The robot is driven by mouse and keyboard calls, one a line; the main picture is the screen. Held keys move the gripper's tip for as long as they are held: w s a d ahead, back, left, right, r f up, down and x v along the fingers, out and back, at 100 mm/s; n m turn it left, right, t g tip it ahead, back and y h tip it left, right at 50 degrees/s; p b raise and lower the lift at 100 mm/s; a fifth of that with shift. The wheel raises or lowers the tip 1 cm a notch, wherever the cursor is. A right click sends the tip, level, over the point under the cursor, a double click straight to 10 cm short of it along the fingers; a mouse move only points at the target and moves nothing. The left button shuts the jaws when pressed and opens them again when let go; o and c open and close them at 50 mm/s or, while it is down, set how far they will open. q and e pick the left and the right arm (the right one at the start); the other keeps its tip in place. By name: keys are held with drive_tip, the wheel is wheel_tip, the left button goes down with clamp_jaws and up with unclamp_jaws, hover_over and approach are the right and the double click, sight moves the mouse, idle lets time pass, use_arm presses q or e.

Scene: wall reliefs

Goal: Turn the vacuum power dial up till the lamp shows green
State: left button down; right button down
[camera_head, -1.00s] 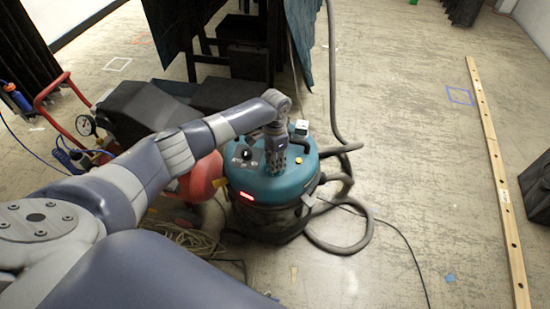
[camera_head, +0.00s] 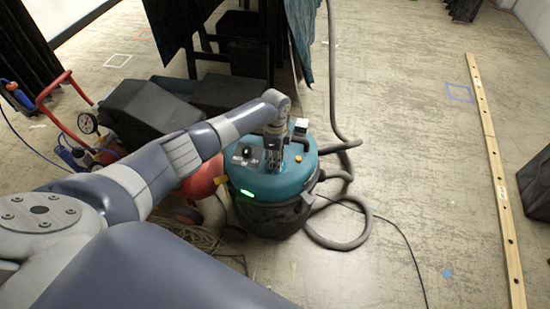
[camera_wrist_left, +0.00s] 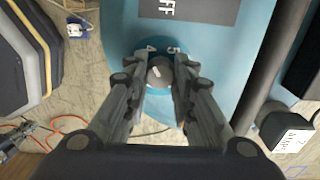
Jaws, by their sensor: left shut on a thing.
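The teal vacuum (camera_head: 270,188) stands on the floor in the head view. Its lamp (camera_head: 248,194) on the front shows green. My left gripper (camera_head: 274,167) reaches down onto the top of the vacuum. In the left wrist view its fingers (camera_wrist_left: 161,55) stand on both sides of a grey round dial (camera_wrist_left: 160,73) with a pale mark, and are shut on it. The fingers hide the dial in the head view. My right gripper is in neither view.
A black panel with a knob (camera_head: 247,152) sits left of my gripper on the vacuum. A yellow button (camera_head: 298,158) is at the right. A hose (camera_head: 345,242) loops on the floor. A red cart with a gauge (camera_head: 87,122) stands left.

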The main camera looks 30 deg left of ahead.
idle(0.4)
use_arm(q)
drive_tip(key=c, duration=1.3)
unclamp_jaws()
drive_tip(key=shift+r, duration=0.1)
wheel_tip(320, 180, up, 12)
drive_tip(key=shift+f, duration=0.1)
